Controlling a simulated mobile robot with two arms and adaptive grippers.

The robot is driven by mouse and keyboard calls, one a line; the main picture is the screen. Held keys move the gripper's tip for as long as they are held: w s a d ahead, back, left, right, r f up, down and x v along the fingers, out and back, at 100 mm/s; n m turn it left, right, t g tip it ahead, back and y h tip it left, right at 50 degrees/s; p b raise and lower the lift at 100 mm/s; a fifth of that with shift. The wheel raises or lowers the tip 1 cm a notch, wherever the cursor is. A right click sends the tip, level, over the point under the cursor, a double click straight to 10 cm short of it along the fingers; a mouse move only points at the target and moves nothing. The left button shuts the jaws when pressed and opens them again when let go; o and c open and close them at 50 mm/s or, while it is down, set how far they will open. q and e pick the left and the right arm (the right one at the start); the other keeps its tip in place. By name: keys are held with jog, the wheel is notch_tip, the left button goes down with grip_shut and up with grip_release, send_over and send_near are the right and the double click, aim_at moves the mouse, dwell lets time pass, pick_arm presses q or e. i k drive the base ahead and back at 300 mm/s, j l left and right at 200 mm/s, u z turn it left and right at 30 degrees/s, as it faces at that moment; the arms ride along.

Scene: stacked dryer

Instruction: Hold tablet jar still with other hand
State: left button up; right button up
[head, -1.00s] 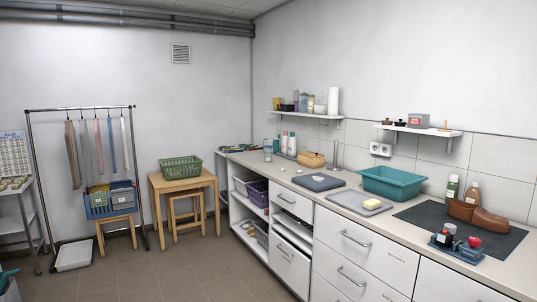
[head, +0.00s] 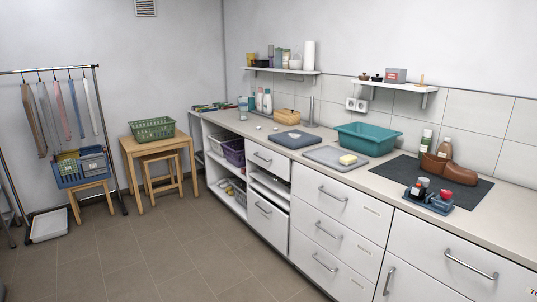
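A clear, bluish jar (head: 243,107) stands upright at the far end of the counter, by the wall; it looks like the tablet jar, but it is too small to see its lid or contents. White bottles (head: 263,101) stand just right of it. Neither of my grippers is in view, and nothing is seen touching the jar.
The long counter (head: 402,186) runs along the right wall over drawers. The tiled floor (head: 150,240) in front is clear.

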aim_at(243, 110)
jog(key=i+j+u, duration=0.4)
jog(key=i, duration=0.5)
jog(key=i+u, duration=0.45)
jog(key=i, duration=2.6)
jog(key=l+z, duration=0.05)
jog(key=l, duration=0.05)
